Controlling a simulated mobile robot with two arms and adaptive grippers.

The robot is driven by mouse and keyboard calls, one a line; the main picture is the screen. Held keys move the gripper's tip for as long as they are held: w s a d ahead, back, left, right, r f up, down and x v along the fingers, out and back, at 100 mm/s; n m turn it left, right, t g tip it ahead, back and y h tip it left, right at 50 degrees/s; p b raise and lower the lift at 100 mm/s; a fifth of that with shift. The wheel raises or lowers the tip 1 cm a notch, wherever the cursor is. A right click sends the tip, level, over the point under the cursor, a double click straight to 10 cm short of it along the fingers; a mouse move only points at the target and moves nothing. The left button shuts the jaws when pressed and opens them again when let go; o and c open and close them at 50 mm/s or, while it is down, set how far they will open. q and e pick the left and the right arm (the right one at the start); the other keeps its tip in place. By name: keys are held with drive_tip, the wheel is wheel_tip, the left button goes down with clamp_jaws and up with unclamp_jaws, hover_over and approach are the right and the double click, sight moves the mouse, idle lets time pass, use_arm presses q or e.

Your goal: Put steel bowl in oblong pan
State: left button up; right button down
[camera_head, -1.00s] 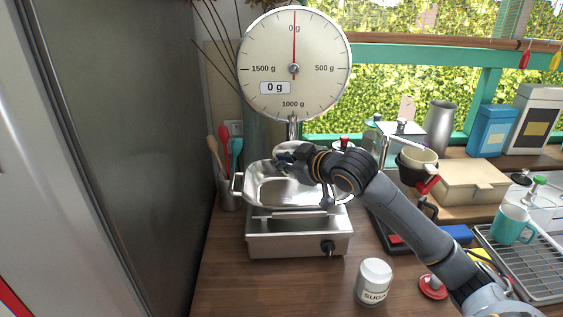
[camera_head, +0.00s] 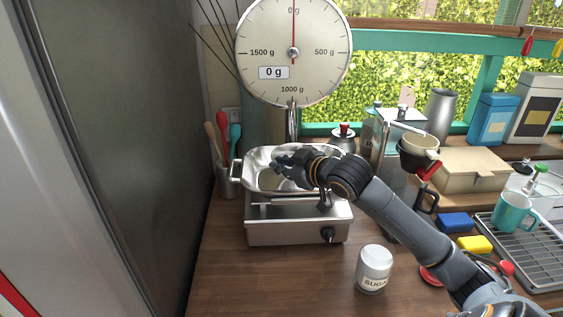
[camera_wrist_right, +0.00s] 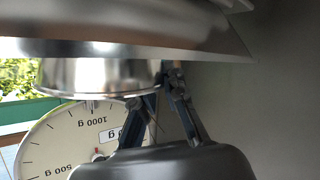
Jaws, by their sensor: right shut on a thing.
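The oblong pan (camera_head: 238,171) is a shiny steel pan with end handles, sitting on a boxy metal unit below the dial. My right gripper (camera_head: 283,162) is over the pan, with its arm coming in from the right. In the right wrist view, which looks upside down, its fingers (camera_wrist_right: 165,92) are shut on the steel bowl (camera_wrist_right: 95,78) at its edge. The pan (camera_wrist_right: 130,30) fills the top of that view, close to the bowl. In the head view the gripper hides most of the bowl. I cannot tell whether bowl and pan touch. My left gripper is out of view.
The dial scale (camera_head: 293,55) reads 0 g behind the pan. A sugar jar (camera_head: 374,268) stands at front right. A utensil holder (camera_head: 228,182) and tall grey panel (camera_head: 120,120) are close on the left.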

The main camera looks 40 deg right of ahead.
idle(0.3)
drive_tip(key=shift+f, duration=0.7)
drive_tip(key=shift+f+b, duration=0.35)
drive_tip(key=c, duration=1.3)
unclamp_jaws()
drive_tip(key=shift+c, duration=0.2)
drive_tip(key=v, duration=1.2)
clamp_jaws()
